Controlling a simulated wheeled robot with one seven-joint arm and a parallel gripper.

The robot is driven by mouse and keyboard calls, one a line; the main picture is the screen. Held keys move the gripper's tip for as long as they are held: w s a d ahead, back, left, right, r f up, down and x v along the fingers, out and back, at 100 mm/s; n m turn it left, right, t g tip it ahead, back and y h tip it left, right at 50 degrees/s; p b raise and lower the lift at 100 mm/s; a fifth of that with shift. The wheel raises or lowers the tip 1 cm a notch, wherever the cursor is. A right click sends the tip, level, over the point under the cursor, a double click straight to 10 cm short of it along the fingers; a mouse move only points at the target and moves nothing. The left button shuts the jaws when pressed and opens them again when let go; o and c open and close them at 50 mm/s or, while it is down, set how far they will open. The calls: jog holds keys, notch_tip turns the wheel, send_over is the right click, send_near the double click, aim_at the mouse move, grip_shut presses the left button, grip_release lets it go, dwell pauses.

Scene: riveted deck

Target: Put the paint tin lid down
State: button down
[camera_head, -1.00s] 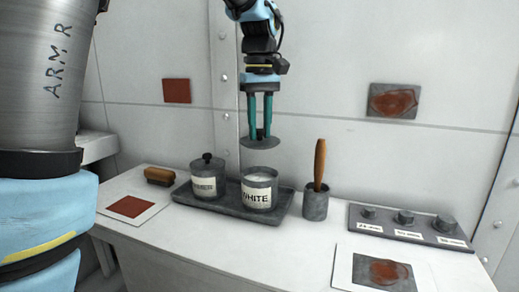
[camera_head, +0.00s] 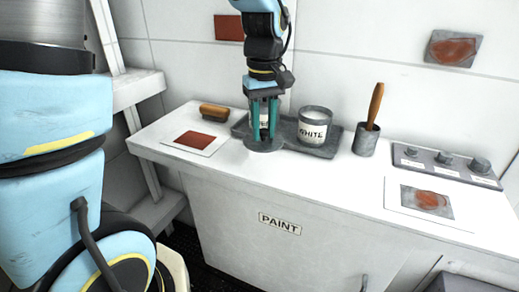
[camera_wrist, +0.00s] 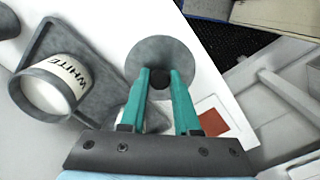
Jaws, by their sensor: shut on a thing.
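The paint tin lid (camera_head: 264,147) is a grey disc with a dark knob. My gripper (camera_head: 263,136) points down and is shut on that knob. The lid is level, low over the white bench top by the tray's front left edge; I cannot tell whether it touches. In the wrist view the lid (camera_wrist: 150,52) shows beyond the fingertips (camera_wrist: 160,77). The open tin marked WHITE (camera_head: 313,127) stands on the grey tray (camera_head: 322,152), right of my gripper; it also shows in the wrist view (camera_wrist: 52,88). The other labelled tin is mostly hidden behind my fingers.
A brush (camera_head: 214,111) and a red swatch card (camera_head: 195,143) lie left of the lid. A pot (camera_head: 366,140) with a wooden-handled tool, a row of weights (camera_head: 444,163) and a rust-marked card (camera_head: 428,201) are to the right. The bench's front edge is close.

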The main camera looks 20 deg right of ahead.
aim_at(264, 140)
jog(key=shift+f+p, duration=0.3)
jog(key=shift+f, duration=2.5)
jog(key=shift+f, duration=0.15)
jog(key=c, duration=0.6)
grip_release()
jog(key=shift+c, duration=0.2)
notch_tip(264, 140, up, 12)
jog(key=shift+r+b, duration=0.2)
jog(key=shift+b, duration=0.3)
jog(key=a+f, duration=0.5)
jog(key=a, duration=0.7)
jog(key=w+a+f+m+t, duration=0.1)
jog(key=a+f, duration=0.5)
jog(key=a, duration=0.7)
jog(key=shift+a+m+t, duration=0.2)
jog(key=shift+m+t, duration=0.1)
